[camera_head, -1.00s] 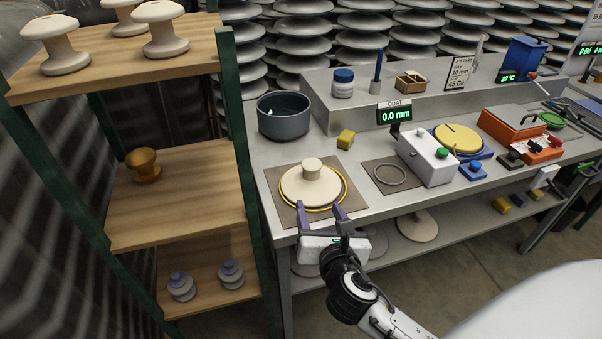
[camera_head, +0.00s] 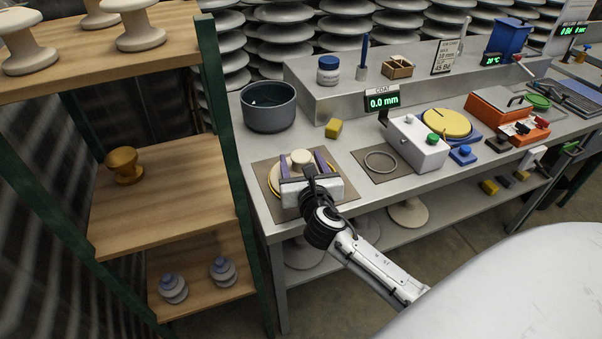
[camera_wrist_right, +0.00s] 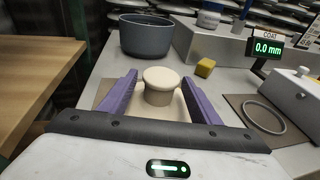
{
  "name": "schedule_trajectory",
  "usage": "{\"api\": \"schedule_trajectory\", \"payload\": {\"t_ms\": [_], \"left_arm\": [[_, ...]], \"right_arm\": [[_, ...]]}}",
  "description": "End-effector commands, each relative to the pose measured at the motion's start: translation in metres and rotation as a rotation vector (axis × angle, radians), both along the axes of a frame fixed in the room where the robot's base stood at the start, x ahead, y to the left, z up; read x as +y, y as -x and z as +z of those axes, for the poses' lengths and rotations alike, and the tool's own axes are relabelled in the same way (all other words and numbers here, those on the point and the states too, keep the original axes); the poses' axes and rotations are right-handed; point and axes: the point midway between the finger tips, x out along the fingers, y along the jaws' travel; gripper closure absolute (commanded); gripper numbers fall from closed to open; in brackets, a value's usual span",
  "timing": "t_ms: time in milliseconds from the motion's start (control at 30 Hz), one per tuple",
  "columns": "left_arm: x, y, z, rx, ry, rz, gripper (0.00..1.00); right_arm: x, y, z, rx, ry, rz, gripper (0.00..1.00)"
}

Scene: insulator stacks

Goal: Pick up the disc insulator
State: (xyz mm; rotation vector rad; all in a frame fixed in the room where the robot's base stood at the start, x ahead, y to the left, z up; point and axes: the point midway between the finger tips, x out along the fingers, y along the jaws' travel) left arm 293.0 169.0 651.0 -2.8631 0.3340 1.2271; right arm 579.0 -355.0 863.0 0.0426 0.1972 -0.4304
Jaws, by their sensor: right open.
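The cream disc insulator (camera_head: 301,157) lies on a brown mat (camera_head: 262,168) at the left end of the bench, with a yellow ring around its rim. Its round knob (camera_wrist_right: 161,77) points up in the right wrist view. My right gripper (camera_head: 305,163) is open, its two purple fingers reaching over the disc on either side of the knob, with visible gaps in the wrist view. The gripper body hides the near part of the disc in the head view. My left gripper is not in view.
A dark grey pot (camera_head: 269,107) stands behind the disc, and a yellow block (camera_head: 333,128) lies behind to the right. A second mat with a thin ring (camera_head: 380,162) and a white box (camera_head: 416,145) are to the right. A wooden shelf (camera_head: 165,190) stands left of the bench.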

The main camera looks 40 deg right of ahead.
Motion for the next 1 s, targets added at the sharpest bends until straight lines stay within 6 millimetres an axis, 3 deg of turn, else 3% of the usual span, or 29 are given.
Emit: {"api": "schedule_trajectory", "payload": {"t_ms": [267, 600, 1000], "left_arm": [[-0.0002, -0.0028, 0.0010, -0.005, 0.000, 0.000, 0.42], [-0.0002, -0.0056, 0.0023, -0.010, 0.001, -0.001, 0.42], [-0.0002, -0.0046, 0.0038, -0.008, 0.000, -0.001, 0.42]], "right_arm": [[-0.0013, -0.0031, -0.0010, 0.001, 0.000, 0.000, 0.43], [-0.0012, -0.0028, -0.0010, 0.000, -0.001, 0.000, 1.00], [-0.0014, -0.0045, 0.0082, -0.011, 0.002, 0.002, 1.00]]}}
